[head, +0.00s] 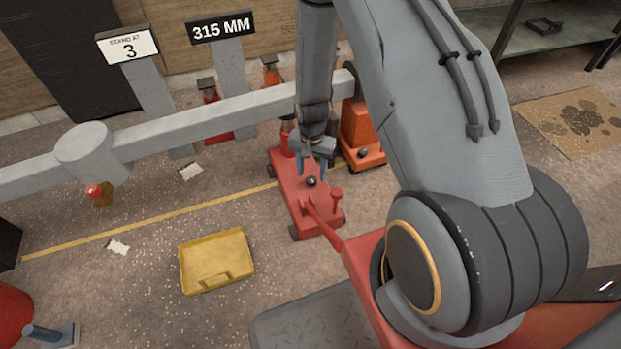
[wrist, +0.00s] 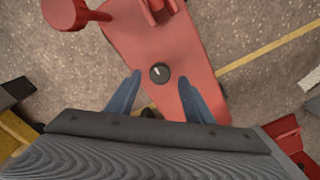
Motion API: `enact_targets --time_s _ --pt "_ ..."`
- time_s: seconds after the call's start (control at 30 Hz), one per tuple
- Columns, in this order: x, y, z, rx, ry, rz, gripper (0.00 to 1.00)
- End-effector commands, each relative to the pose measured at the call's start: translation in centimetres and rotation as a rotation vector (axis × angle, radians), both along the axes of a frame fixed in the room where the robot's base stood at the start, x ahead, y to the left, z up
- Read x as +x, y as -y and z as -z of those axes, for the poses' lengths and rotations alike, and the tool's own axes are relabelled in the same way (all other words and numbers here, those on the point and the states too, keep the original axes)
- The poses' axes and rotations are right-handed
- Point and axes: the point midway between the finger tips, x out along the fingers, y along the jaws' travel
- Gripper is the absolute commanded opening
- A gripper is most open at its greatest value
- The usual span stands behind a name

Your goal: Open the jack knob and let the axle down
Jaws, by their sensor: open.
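The red floor jack (head: 290,191) lies on the floor, its far end under the grey axle beam (head: 215,115); my arm partly hides where they meet. The jack knob (head: 311,181) is a small black round knob with a white mark on the jack's top; it also shows in the wrist view (wrist: 159,72). My gripper (head: 312,170) is open and points down over the jack. In the wrist view its two blue fingers (wrist: 160,78) lie on either side of the knob, with gaps. I cannot tell their height above it.
An orange stand (head: 360,125) is right of the jack, and a red stand (head: 215,120) is behind the axle. Signs read "STAND AT 3" (head: 128,46) and "315 MM" (head: 221,27). A yellow tray (head: 217,288) lies front left. A yellow line (head: 150,221) crosses the floor.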

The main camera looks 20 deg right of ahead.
Motion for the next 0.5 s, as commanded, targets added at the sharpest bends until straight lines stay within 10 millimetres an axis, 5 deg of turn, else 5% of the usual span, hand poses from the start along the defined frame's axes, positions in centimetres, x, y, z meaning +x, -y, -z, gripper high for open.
enact_targets --time_s 0.2,0.5 --pt "0.0 0.0 2.6 0.0 -0.002 0.0 0.48" --pt "0.0 0.0 2.9 0.0 0.0 -0.001 0.48"
